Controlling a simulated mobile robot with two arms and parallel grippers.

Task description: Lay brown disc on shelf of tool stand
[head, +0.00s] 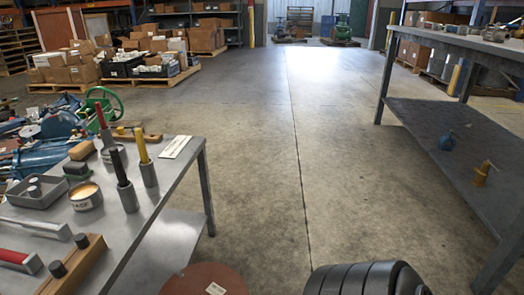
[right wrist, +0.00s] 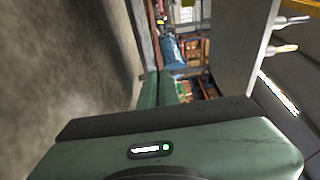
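A brown disc (head: 205,280) with a small white label shows at the bottom edge of the head view, cut off by the frame. What holds or bears it is hidden. A grey metal bench with tools (head: 135,243) stands at the left, with a lower shelf (head: 160,240) partly seen under its top. A dark metal stand at the right has a wide lower shelf (head: 440,135). I cannot tell which is the tool stand. My right gripper (right wrist: 158,88) shows green fingers close together in the right wrist view, with nothing seen between them. My left gripper is out of view.
Upright handled tools (head: 122,175), a tin (head: 86,196) and a grey tray (head: 40,191) crowd the bench. Open concrete floor (head: 265,150) lies between. Loaded pallets are at the back left.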

